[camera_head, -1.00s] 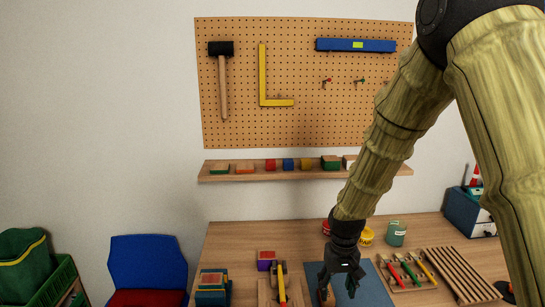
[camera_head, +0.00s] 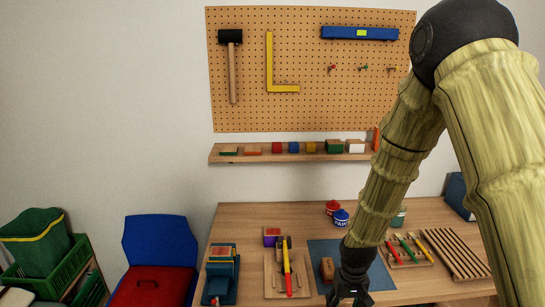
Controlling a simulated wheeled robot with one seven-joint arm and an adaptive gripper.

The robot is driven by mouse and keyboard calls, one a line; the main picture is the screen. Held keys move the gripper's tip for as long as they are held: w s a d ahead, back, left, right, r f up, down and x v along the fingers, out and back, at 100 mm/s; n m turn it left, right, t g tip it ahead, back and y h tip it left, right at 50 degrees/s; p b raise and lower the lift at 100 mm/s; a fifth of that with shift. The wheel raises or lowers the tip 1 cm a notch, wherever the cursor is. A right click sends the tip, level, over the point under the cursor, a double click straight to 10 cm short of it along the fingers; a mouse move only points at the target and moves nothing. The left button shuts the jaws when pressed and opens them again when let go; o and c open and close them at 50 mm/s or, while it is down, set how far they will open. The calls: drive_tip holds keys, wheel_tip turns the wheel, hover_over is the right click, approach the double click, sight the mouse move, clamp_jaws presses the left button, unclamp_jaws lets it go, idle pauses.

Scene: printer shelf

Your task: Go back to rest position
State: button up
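My gripper (camera_head: 349,296) hangs at the front edge of the wooden workbench (camera_head: 235,212), over the near part of a blue mat (camera_head: 322,250). Its fingers point down and are dark and small, so I cannot tell whether they are open or shut. A brown block (camera_head: 327,268) lies on the mat, just left of the gripper and apart from it. My arm comes down from the upper right and hides part of the bench and pegboard.
A tool with a yellow and red handle (camera_head: 287,268) lies on a board left of the mat. A tool rack (camera_head: 408,250) and slatted rack (camera_head: 455,254) lie right. A wall shelf (camera_head: 225,157) holds several blocks.

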drive_tip(key=s+d+f+b, duration=0.1)
drive_tip(key=s+f, duration=1.1)
drive_tip(key=s, duration=0.4)
drive_tip(key=s+d+f+b, duration=0.1)
drive_tip(key=s+f, duration=1.1)
drive_tip(key=s, duration=0.3)
drive_tip(key=shift+s+d+f+m, duration=0.15)
drive_tip(key=shift+s+d+m, duration=0.15)
drive_tip(key=shift+s+d, duration=0.05)
drive_tip(key=shift+c, duration=0.5)
